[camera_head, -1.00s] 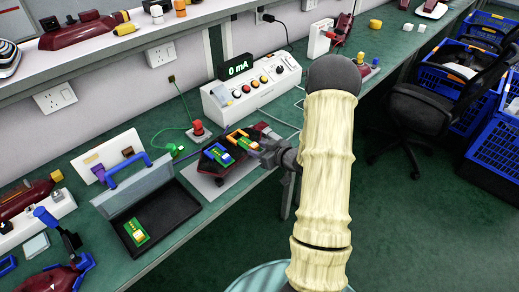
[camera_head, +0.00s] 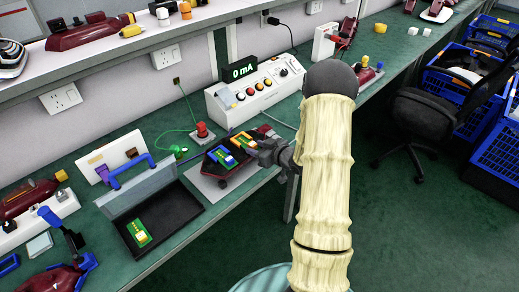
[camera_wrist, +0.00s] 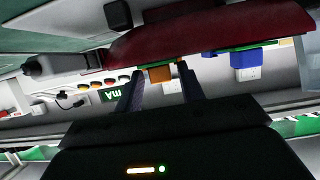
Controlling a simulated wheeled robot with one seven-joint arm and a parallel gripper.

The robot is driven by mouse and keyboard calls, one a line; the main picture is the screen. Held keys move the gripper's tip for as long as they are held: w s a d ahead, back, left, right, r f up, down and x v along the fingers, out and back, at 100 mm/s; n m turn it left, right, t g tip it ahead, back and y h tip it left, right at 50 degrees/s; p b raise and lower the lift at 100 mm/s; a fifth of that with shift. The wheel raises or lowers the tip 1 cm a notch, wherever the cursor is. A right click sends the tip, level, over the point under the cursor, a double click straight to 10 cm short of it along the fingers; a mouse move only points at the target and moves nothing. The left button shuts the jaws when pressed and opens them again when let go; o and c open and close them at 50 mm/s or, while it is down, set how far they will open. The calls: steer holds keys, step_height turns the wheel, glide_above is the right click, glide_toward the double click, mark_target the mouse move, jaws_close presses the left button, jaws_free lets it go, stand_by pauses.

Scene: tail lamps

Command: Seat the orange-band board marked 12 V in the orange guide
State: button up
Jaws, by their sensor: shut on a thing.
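My gripper (camera_head: 262,152) is shut on the orange-band board (camera_head: 243,143) at the dark red tail lamp (camera_head: 223,182). In the wrist view my fingers (camera_wrist: 160,88) lie on either side of the board's orange part (camera_wrist: 160,74), against the lamp body (camera_wrist: 210,35). The orange guide cannot be made out apart from the board, and I cannot tell whether the board is fully down. The 12 V marking is not readable. A blue-band board (camera_head: 221,156) sits on the lamp beside it; its blue block (camera_wrist: 246,62) shows in the wrist view.
A black tray (camera_head: 178,212) with an open grey lid and blue handle stands to the left, holding another green board (camera_head: 139,232). A white tester box (camera_head: 262,92) with buttons stands behind, its display (camera_head: 240,69) reading 0 mA. A red button (camera_head: 202,130) stands nearby.

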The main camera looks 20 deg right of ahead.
steer(key=shift+f, duration=0.1)
steer(key=o, duration=1.1)
steer(key=v, duration=1.7)
steer(key=shift+d, duration=0.1)
